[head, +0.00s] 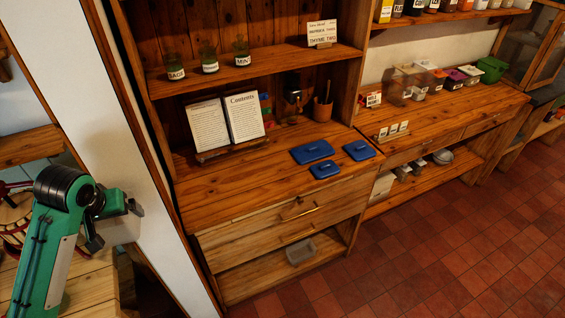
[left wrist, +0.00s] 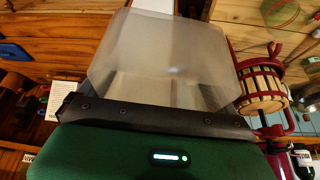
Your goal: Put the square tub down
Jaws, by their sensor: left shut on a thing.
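In the left wrist view a translucent, pale square tub (left wrist: 165,48) fills the upper middle, right in front of my gripper's dark front edge. My left gripper (head: 122,208) is shut on the tub; its fingertips are hard to make out. My right gripper is not in view.
Three blue lids (head: 311,151) lie on the wooden counter (head: 235,188), with bare wood to their left. An open book (head: 226,122) stands behind. A grey tub (head: 300,250) sits on the low shelf. A red press (left wrist: 265,92) shows in the wrist view.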

